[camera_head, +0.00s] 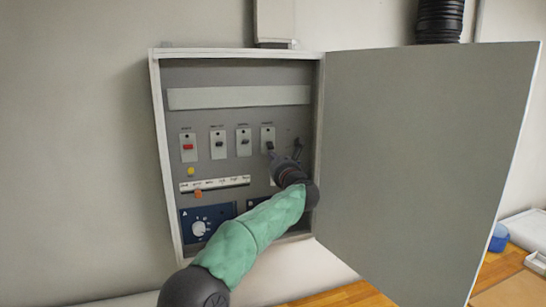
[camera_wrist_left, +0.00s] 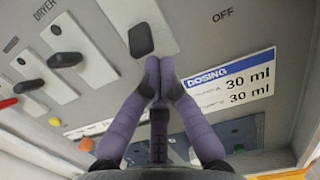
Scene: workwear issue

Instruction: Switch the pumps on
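An open grey control cabinet (camera_head: 240,175) on the wall has a row of switches on pale plates. The leftmost switch is red (camera_head: 188,147); the others are dark. The rightmost plated switch (camera_head: 267,145) is closest to my left gripper (camera_head: 277,154); its label is too small to read. In the left wrist view, its dark toggle (camera_wrist_left: 141,40) sits just beyond the fingertips of my left gripper (camera_wrist_left: 158,66). The fingertips are together with nothing between them. I cannot tell if they touch the toggle. A neighbouring switch (camera_wrist_left: 65,60) is labelled DRYER. My right gripper is not in view.
The cabinet door (camera_head: 420,160) stands wide open to the right. A dark lever (camera_head: 297,146) is right of the switches, near an OFF mark (camera_wrist_left: 222,14). A dosing label (camera_wrist_left: 222,80), a yellow lamp (camera_head: 191,171) and a dial (camera_head: 199,228) are lower.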

